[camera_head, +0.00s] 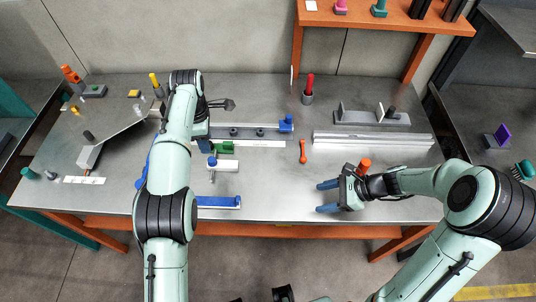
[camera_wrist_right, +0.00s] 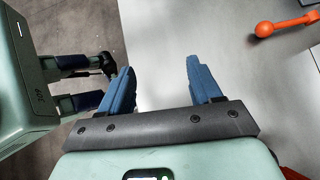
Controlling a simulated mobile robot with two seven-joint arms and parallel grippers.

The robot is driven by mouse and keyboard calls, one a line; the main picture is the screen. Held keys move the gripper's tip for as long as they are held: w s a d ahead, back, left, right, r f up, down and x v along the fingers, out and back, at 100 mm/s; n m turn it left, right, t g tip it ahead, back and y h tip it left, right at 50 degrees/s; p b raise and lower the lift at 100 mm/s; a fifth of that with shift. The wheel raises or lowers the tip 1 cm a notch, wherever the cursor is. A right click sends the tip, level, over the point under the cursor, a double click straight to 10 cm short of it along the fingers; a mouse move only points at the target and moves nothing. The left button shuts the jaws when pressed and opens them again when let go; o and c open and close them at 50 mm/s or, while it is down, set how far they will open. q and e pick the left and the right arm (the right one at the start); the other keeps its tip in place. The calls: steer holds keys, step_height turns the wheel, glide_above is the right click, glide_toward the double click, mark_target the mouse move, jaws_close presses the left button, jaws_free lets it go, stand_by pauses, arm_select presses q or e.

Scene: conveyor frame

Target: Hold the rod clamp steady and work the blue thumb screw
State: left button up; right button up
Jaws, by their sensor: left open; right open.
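A small pale block with a blue knob (camera_head: 212,161) on top lies on the bench left of centre; it looks like the rod clamp (camera_head: 226,167) with its thumb screw, but it is too small to be sure. My left gripper (camera_head: 204,143) points down just behind and left of it, partly hidden by my own arm; it is open, and I cannot tell whether it touches anything. My right gripper (camera_head: 322,197) is open and empty over the front of the bench, well right of the block. Its two blue fingers are spread apart in the right wrist view (camera_wrist_right: 162,85).
A green block (camera_head: 223,147) sits right behind the pale block. A blue-ended rail (camera_head: 287,124) lies behind it. An orange tool (camera_head: 302,152) lies mid-bench and also shows in the right wrist view (camera_wrist_right: 285,25). Silver profiles (camera_head: 372,141) lie at right. The bench between the grippers is mostly clear.

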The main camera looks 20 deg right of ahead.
steer(key=shift+n+y, duration=0.4)
steer(key=shift+y, duration=0.5)
steer(key=w+a, duration=0.1)
steer(key=w, duration=0.2)
steer(key=w+a, duration=0.2)
steer(key=w, duration=0.2)
steer(key=w+a, duration=0.2)
steer(key=w, duration=0.1)
steer(key=shift+w+a+r, duration=0.1)
steer(key=shift+w+a, duration=0.05)
steer(key=y, duration=0.2)
glide_toward(227, 163)
steer(key=v, duration=0.4)
steer(key=shift+s+d, duration=0.35)
steer(key=shift+s, duration=0.05)
steer(key=shift+w+a, duration=0.15)
steer(key=shift+a, duration=0.15)
steer(key=x, duration=1.3)
steer(key=shift+w, duration=0.15)
jaws_close()
